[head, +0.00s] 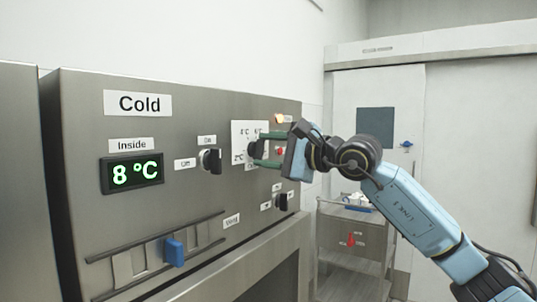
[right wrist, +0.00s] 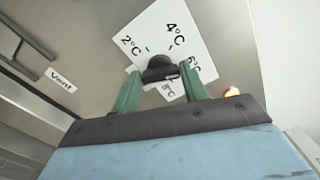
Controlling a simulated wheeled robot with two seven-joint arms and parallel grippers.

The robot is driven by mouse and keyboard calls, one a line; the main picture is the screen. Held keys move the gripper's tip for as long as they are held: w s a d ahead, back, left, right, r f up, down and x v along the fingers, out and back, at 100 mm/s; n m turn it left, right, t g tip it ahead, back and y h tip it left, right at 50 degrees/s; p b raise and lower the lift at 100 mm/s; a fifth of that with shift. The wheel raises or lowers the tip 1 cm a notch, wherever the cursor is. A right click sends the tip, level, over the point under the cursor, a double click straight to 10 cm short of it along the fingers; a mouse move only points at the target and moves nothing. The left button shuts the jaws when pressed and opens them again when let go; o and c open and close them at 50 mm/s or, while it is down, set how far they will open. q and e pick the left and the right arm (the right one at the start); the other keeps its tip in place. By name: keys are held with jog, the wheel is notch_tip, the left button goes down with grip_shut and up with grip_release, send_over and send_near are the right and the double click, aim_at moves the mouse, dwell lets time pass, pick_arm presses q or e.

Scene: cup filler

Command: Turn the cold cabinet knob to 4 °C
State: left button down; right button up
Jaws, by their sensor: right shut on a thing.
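The cold cabinet (head: 80,95) shows a green "8 °C" on its Inside display (head: 133,173). Its temperature knob (head: 253,149) is black and sits on a white dial plate (head: 240,127). In the right wrist view the knob (right wrist: 159,67) is between the green fingers, with 2, 4, 6 and 8 °C marks around it on the plate (right wrist: 190,38). My right gripper (head: 264,149) is shut on the knob. I cannot tell for sure which mark the knob points to. My left gripper is not in view.
An On/Off knob (head: 211,160) is left of the dial, and another small knob (head: 281,202) is below it. A blue slider (head: 173,252) sits lower on the panel. A lit orange lamp (head: 280,118) is above right. A cart (head: 350,238) stands behind my right arm.

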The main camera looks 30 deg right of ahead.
jog(key=n, duration=0.5)
jog(key=shift+n+b, duration=0.3)
jog(key=shift+f+n, duration=0.15)
jog(key=shift+n, duration=2.05)
jog(key=o, duration=1)
jog(key=b+v, duration=0.6)
jog(key=v, duration=0.7)
jog(key=shift+s+d+b, duration=0.1)
jog(key=shift+s+b, duration=0.15)
jog(key=shift+b, duration=0.05)
